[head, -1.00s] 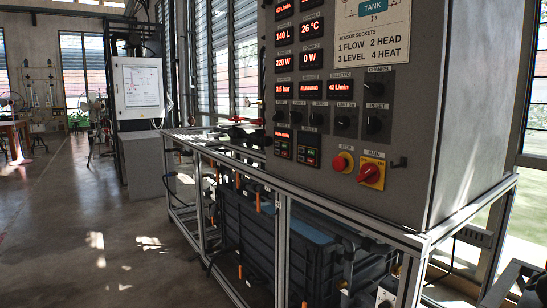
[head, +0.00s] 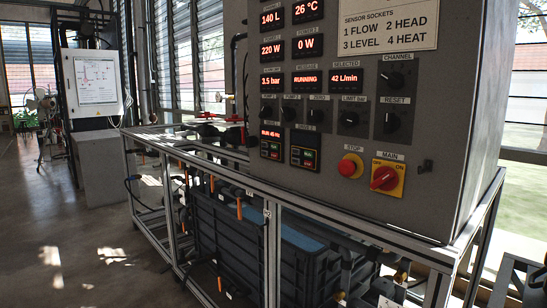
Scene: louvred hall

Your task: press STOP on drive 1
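A grey control cabinet (head: 335,220) fills the right half of the head view. Low on its front sit two small drive units side by side. The left drive unit (head: 271,143) has a lit red readout that seems to begin with RUN, with small green and red keys below. The right drive unit (head: 304,151) has a dark-looking display and similar keys. Their numbers are too small to read. A red mushroom button (head: 349,167) labelled STOP sits apart, to their right. The message display (head: 306,79) reads RUNNING. My gripper is not in view.
A red MAIN switch (head: 384,178) on a yellow plate and several black knobs are near the drives. A metal frame (head: 265,235) under the cabinet holds a dark blue crate (head: 228,240). Valves and pipes (head: 205,132) stand left of the cabinet.

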